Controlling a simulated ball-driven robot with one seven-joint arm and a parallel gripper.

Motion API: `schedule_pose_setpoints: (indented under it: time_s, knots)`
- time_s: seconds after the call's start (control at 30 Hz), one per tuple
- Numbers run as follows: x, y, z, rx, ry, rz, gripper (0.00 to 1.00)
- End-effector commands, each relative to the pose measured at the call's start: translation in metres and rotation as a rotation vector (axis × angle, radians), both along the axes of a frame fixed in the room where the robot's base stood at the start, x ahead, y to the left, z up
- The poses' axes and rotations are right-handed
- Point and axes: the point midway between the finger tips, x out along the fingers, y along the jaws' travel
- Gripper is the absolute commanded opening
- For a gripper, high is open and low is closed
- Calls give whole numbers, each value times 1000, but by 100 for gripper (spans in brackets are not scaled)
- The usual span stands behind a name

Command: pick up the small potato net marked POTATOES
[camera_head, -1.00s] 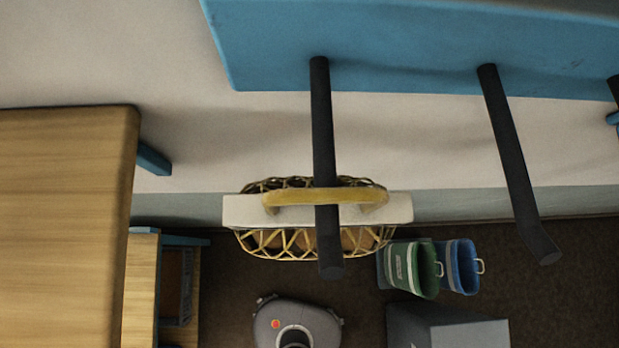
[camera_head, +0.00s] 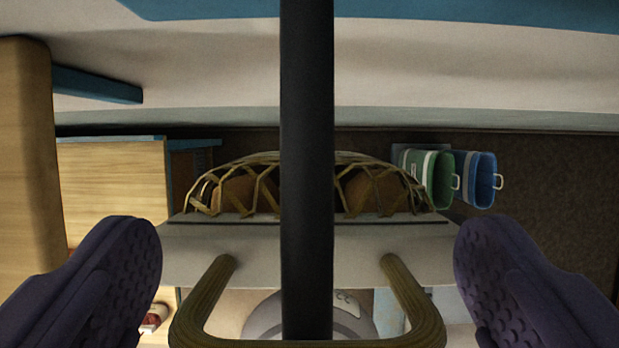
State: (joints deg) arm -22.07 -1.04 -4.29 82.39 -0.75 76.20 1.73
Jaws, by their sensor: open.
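The potato net (camera_head: 248,194) is a yellow mesh with brown potatoes inside, below a pale header band (camera_head: 225,245). I cannot read a marking on it. Its yellow-brown handle loop (camera_head: 205,300) is in the lower middle, and a dark peg (camera_head: 307,150) runs across the picture in front of the net and between the handle's two legs. My gripper (camera_head: 308,262) is open, with a purple studded finger on each side of the header band and handle. Neither finger visibly touches them. Part of the net is hidden behind the peg.
A wooden board edge (camera_head: 25,160) stands at the left, with a wooden cabinet (camera_head: 130,185) below it. Green (camera_head: 441,180) and blue (camera_head: 478,180) boots stand on the dark floor at the right. A blue panel (camera_head: 500,12) is along the top.

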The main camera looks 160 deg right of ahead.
Motion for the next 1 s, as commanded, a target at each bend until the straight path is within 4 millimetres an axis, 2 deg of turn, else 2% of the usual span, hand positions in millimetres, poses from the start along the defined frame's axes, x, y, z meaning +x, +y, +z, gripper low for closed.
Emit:
schedule_pose_setpoints:
  time_s: [0.13,0.57,1.0]
  knots:
    - [0,0,0,0,-1,0,100]
    - [0,0,0,0,-1,0,1]
    - [0,0,5,1,-4,0,0]
